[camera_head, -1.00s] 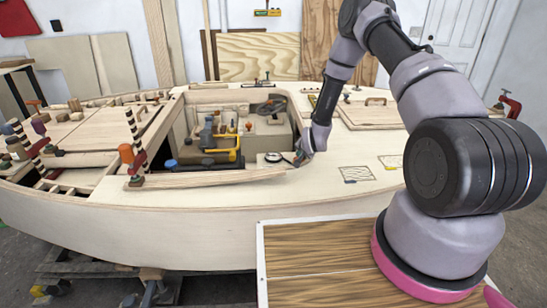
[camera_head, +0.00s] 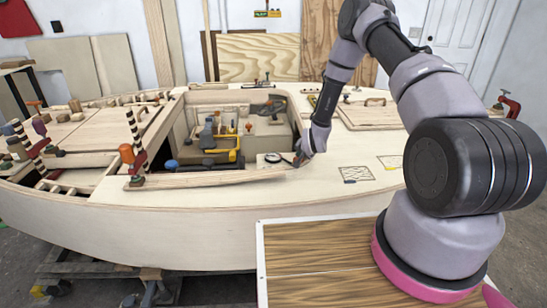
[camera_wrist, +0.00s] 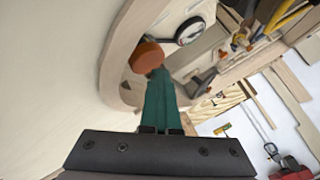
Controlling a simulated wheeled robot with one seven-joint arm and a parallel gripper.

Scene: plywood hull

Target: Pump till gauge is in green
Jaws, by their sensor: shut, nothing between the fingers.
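The round gauge (camera_wrist: 190,30) has a white face and dark rim. It also shows in the head view (camera_head: 273,157), on a pale block at the right end of the cockpit opening. Its needle and any green zone are too small to read. An orange-red round knob (camera_wrist: 146,55), perhaps the pump handle, stands beside the gauge in the wrist view. My gripper (camera_wrist: 158,74) has teal fingers, shut together and empty. Their tips are right at the knob's lower right edge; I cannot tell whether they touch it. In the head view my gripper (camera_head: 299,160) is just right of the gauge.
A curved wooden coaming (camera_wrist: 122,60) runs close beside the knob. Yellow and blue tools (camera_head: 225,148) crowd the cockpit left of the gauge. The deck (camera_head: 330,192) in front is mostly clear.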

